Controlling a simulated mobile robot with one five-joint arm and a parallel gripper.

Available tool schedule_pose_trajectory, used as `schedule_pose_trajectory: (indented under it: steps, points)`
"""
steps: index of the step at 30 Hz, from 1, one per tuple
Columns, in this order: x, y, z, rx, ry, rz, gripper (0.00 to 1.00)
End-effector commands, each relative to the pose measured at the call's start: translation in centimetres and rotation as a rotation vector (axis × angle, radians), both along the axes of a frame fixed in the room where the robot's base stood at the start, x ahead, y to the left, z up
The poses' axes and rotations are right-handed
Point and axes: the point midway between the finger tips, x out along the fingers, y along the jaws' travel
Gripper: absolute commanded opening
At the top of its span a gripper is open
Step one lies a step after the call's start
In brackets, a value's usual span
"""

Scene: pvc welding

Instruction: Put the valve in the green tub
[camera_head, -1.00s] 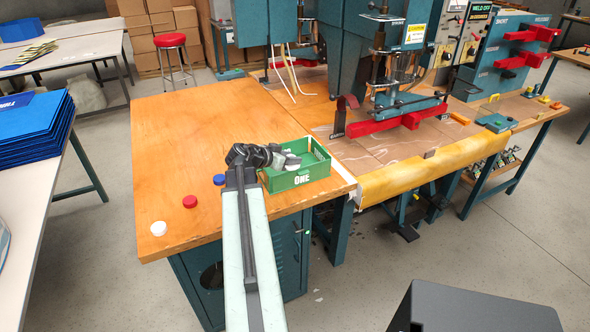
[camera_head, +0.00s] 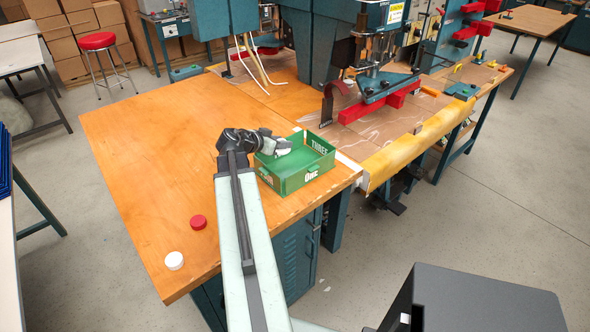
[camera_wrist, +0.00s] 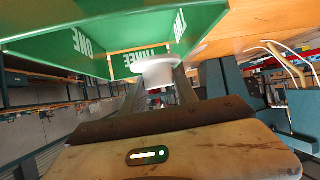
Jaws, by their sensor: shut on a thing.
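The green tub (camera_head: 292,180) is an open box with ONE and THREE on its walls, at the table's front right. My gripper (camera_head: 283,148) is at the tub's left back part, its tip over the opening. In the wrist view my gripper (camera_wrist: 160,88) is shut on a white, round-topped piece, which I take for the valve (camera_wrist: 155,72). The tub's wall (camera_wrist: 145,52) shows behind it there. The valve's lower part is partly hidden by the fingers. I cannot tell how high it is above the tub floor.
A red cap (camera_head: 198,222) and a white cap (camera_head: 174,261) lie on the wooden table (camera_head: 150,130) left of my arm. The welding machine with its red bar (camera_head: 380,104) stands at the back right.

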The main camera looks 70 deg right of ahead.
Motion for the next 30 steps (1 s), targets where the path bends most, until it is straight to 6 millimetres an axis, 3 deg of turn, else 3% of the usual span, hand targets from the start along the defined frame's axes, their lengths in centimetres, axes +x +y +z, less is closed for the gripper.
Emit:
schedule_pose_trajectory:
  steps: [6, 10, 14, 22, 30]
  points:
    - [-2.7, -0.6, 3.9, 0.002, 0.002, -0.132, 0.0]
    - [-3.7, -0.6, 4.2, 0.0, 0.001, -0.182, 0.0]
    - [-3.9, -0.6, 3.1, 0.0, 0.001, -0.183, 0.0]
    - [-4.0, -0.6, -2.4, 0.0, 0.001, -0.183, 0.0]
    - [-4.0, -0.6, -3.3, 0.001, 0.001, -0.184, 0.0]
